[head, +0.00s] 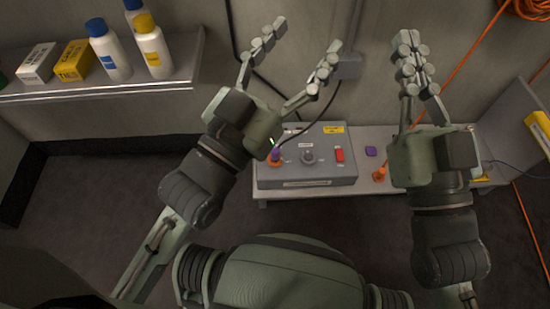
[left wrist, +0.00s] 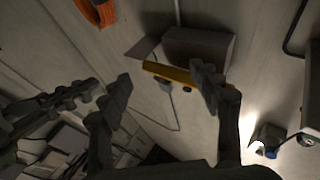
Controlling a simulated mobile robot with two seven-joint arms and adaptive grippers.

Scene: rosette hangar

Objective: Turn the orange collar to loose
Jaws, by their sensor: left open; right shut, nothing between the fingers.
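The orange collar (head: 275,159) sits around the base of a purple-topped part at the left of a grey control box (head: 310,181). Its markings are too small to read. My left gripper (head: 299,48) is open and empty, above and beyond the box in the picture, its fingers spread wide. It also shows open in the left wrist view (left wrist: 164,84). My right gripper (head: 407,48) has its fingers together and empty, up and right of the box. Neither gripper touches the collar.
The box also carries a round knob (head: 308,157) and a red switch (head: 339,155). An orange piece (head: 379,174) and a purple block (head: 371,151) are on the bench to its right. A shelf (head: 170,88) with bottles and cartons is at upper left.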

